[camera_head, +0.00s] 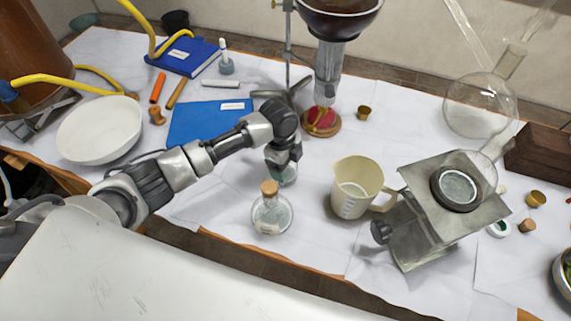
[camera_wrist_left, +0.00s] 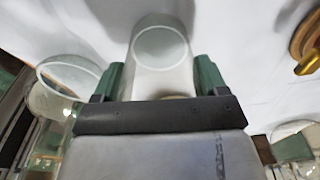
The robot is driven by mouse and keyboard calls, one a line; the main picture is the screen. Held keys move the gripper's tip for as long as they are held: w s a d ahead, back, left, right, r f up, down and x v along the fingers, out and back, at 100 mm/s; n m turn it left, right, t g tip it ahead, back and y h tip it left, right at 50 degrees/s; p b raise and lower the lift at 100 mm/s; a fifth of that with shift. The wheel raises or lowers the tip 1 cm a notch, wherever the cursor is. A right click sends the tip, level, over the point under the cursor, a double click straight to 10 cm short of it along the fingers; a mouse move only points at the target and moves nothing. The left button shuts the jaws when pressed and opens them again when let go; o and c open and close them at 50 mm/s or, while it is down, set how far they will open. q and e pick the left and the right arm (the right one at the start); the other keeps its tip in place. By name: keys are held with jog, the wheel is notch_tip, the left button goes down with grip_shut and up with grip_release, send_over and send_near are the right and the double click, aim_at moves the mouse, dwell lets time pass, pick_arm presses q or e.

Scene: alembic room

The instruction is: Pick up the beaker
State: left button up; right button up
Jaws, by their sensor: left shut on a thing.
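The beaker is a small clear glass vessel (camera_head: 287,178), just behind the corked flask. My left gripper (camera_head: 284,163) reaches down over it and is shut on it. In the left wrist view the beaker (camera_wrist_left: 160,66) sits between the two green fingers of my left gripper (camera_wrist_left: 160,82), with its round end showing. The gripper hides part of the beaker in both views. I cannot tell whether its base touches the table. My right gripper is not in view.
A corked glass flask (camera_head: 271,213) stands close in front of the beaker. A cream measuring jug (camera_head: 352,190) and a metal lab jack (camera_head: 432,235) are to the right. A blue book (camera_head: 205,121) and a white bowl (camera_head: 100,130) are to the left.

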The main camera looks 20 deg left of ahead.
pick_arm(q)
jog(key=shift+r, duration=0.95)
notch_tip(320, 180, up, 8)
jog(key=shift+f+b, duration=0.15)
jog(key=shift+b, duration=0.15)
dwell(1.0)
